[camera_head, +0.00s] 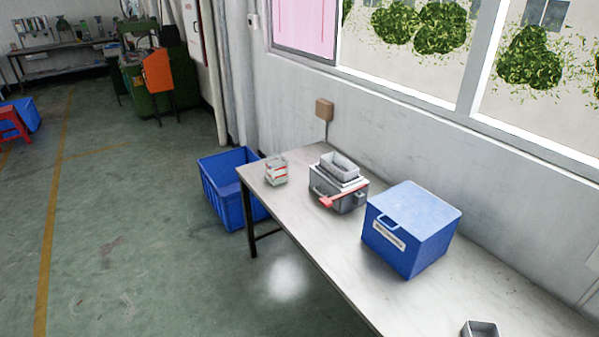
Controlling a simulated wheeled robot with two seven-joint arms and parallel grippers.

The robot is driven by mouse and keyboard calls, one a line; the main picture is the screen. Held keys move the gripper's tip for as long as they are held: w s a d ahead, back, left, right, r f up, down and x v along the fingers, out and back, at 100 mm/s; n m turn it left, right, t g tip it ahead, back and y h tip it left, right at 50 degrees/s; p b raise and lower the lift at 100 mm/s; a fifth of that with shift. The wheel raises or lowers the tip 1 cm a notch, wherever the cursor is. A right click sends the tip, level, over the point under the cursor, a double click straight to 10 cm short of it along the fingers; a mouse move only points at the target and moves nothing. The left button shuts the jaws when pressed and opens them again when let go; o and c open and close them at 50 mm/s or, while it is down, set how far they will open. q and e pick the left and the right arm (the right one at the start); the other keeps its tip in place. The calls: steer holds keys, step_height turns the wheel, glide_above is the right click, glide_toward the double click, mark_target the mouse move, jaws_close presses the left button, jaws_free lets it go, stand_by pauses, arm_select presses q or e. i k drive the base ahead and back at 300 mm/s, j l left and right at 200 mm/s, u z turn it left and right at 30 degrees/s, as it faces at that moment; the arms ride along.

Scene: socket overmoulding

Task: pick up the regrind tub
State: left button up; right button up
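Which of the containers is the regrind tub I cannot tell, as no label is readable. A small clear tub (276,170) with red and white on it stands near the far left end of the table. A grey box (350,200) with side handles stands right of it, with a pale open tray (340,165) stacked on top and a red object (342,194) across its front. A blue lidded box (409,238) with a handle and a white label stands further right. Neither of my grippers shows in the view.
The long grey table (318,240) runs along the wall and window. A large open blue crate (226,192) stands on the floor at its far end. A small grey tray (480,329) sits at the bottom edge.

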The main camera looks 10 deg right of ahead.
mark_target(276, 166)
steer(key=i+j, duration=0.15)
steer(key=i, duration=0.3)
steer(key=i+j, duration=0.15)
steer(key=i, duration=0.25)
steer(key=i+j, duration=0.2)
steer(key=i, duration=0.25)
